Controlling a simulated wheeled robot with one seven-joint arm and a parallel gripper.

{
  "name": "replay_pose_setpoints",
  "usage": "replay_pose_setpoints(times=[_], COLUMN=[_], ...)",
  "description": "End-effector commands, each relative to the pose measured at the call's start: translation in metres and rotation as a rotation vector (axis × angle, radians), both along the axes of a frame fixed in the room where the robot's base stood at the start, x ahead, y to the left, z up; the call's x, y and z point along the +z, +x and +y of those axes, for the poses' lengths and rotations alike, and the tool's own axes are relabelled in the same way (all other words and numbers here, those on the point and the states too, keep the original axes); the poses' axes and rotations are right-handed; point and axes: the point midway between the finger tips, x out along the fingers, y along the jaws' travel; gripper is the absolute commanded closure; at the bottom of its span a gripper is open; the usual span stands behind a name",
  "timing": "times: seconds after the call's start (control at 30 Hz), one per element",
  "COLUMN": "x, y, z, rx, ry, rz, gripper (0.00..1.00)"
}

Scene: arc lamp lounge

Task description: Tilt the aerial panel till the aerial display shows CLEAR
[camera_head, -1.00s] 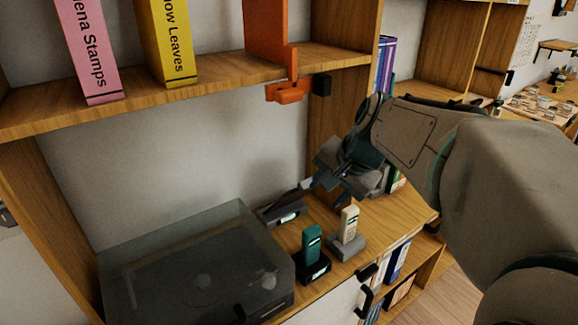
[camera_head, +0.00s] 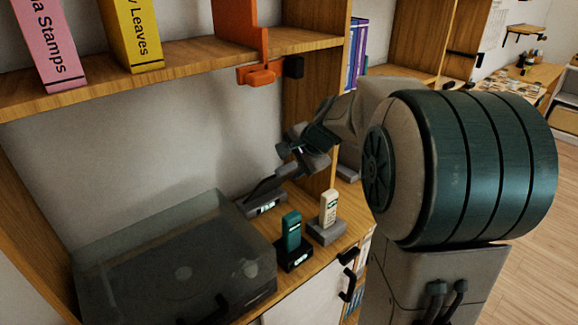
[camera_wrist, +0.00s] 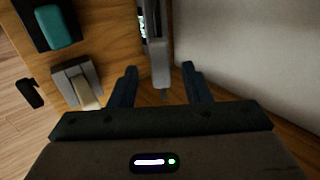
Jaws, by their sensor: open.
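The aerial unit is a small dark grey base with a lit display (camera_head: 266,204) at the back of the wooden counter. Its lettering is too small to read. A grey aerial panel (camera_head: 264,187) slants up from the base towards the right. My gripper (camera_head: 283,167) is just above the panel's upper end, pointing down at it. In the wrist view the panel (camera_wrist: 159,62) lies between and just beyond the two spread fingers of my gripper (camera_wrist: 158,84). The jaws are open, with gaps on both sides. A sliver of the display (camera_wrist: 142,22) shows beyond the panel.
A teal handset (camera_head: 291,231) and a cream handset (camera_head: 328,207) stand in cradles in front of the aerial unit. A smoky lidded box (camera_head: 165,255) fills the left of the counter. An orange bracket (camera_head: 262,75) hangs from the shelf above my gripper. The wall is close behind.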

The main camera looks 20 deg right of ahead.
Motion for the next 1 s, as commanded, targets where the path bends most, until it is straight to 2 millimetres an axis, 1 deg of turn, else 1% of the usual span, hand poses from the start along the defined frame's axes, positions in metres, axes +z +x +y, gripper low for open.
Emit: replay_pose_setpoints(times=[0.1, 0.2, 0.5, 0.57, 0.6, 0.67, 0.87, 1.0], x=[-0.01, -0.014, -0.015, -0.015, -0.015, -0.015, -0.017, -0.027], y=[0.007, 0.01, 0.011, 0.011, 0.011, 0.011, 0.01, 0.003], z=[0.004, 0.005, 0.005, 0.005, 0.005, 0.005, 0.004, 0.001], rx=[0.001, 0.001, 0.001, 0.001, 0.001, 0.0, 0.0, 0.0], ry=[0.001, 0.0, -0.001, -0.001, -0.001, -0.001, -0.001, -0.002], rz=[0.001, -0.001, -0.002, -0.002, -0.002, -0.001, -0.001, 0.0], gripper=[0.56, 0.56, 0.56, 0.73, 0.84, 1.0, 1.0, 1.0])
